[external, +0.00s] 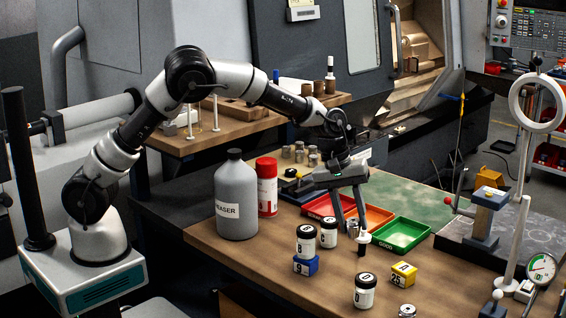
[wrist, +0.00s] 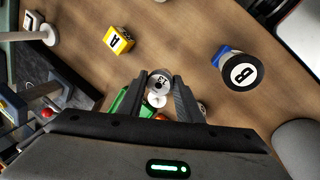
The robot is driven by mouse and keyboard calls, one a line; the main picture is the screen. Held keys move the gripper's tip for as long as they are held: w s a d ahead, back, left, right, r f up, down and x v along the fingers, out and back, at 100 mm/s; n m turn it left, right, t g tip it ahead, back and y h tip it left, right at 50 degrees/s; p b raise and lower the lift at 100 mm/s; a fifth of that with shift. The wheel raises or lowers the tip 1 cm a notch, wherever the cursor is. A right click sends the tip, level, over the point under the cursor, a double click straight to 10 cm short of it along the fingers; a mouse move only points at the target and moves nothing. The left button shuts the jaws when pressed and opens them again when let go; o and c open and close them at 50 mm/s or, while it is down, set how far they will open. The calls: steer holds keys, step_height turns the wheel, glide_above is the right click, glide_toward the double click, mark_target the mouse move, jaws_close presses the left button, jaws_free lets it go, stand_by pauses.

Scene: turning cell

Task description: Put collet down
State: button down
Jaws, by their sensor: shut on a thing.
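My gripper (external: 351,230) is shut on a small silver collet (external: 354,229), low over the front of the wooden bench. In the wrist view the collet (wrist: 159,83) sits between the fingertips (wrist: 162,80), its marked round end facing the camera. The external view does not clearly show whether the collet touches anything below.
Black-lidded jars (external: 329,231) stand close left, one on a blue block (external: 305,266). Another jar (external: 365,291) and a yellow block (external: 403,274) stand in front. A grey bottle (external: 236,195) and red can (external: 267,187) stand left. A dial gauge (external: 541,269) is at right.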

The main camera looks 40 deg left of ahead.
steer(key=w+a+b, duration=0.1)
steer(key=w+a, duration=0.1)
steer(key=a, duration=0.2)
steer(key=w+a+n+b, duration=0.1)
steer(key=a, duration=0.4)
steer(key=w+a+n, duration=0.1)
steer(key=w+a, duration=0.1)
steer(key=a, duration=0.2)
steer(key=shift+w+a+f+b, duration=0.15)
steer(key=shift+w+b, duration=0.2)
steer(key=shift+b, duration=0.05)
steer(key=w+a+n+y+b, duration=0.1)
steer(key=w+a+n+b, duration=0.1)
steer(key=a, duration=1.1)
steer(key=f+b, duration=0.1)
steer(key=f, duration=0.8)
steer(key=shift+a+f, duration=0.15)
steer(key=shift+a, duration=0.05)
steer(key=shift+f, duration=0.1)
steer(key=c, duration=1.3)
jaws_free()
steer(key=shift+o, duration=0.2)
